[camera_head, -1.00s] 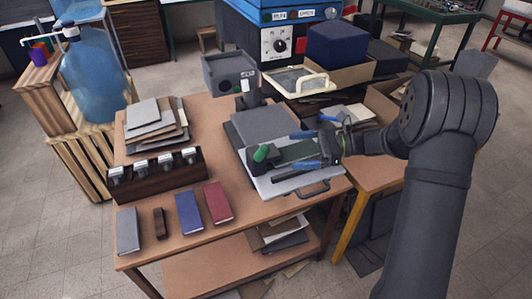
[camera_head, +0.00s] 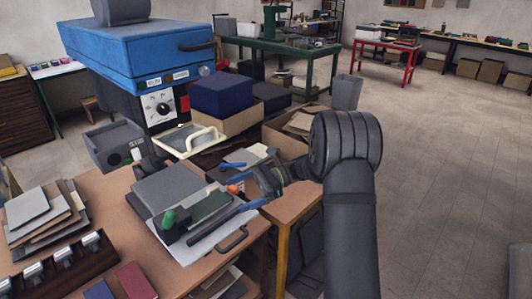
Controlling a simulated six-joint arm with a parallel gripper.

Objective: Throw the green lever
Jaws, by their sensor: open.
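The block sits on a light grey plate (camera_head: 185,254) at the table's right edge. My gripper (camera_head: 208,203) comes in from the right, open and apparently empty. The lever knob is beyond the fingers to the left. I cannot tell whether either finger touches the block.
Grey folders (camera_head: 172,188) lie behind the block. An open cardboard box (camera_head: 295,125) is behind my arm. Books (camera_head: 136,280) lie at front left.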

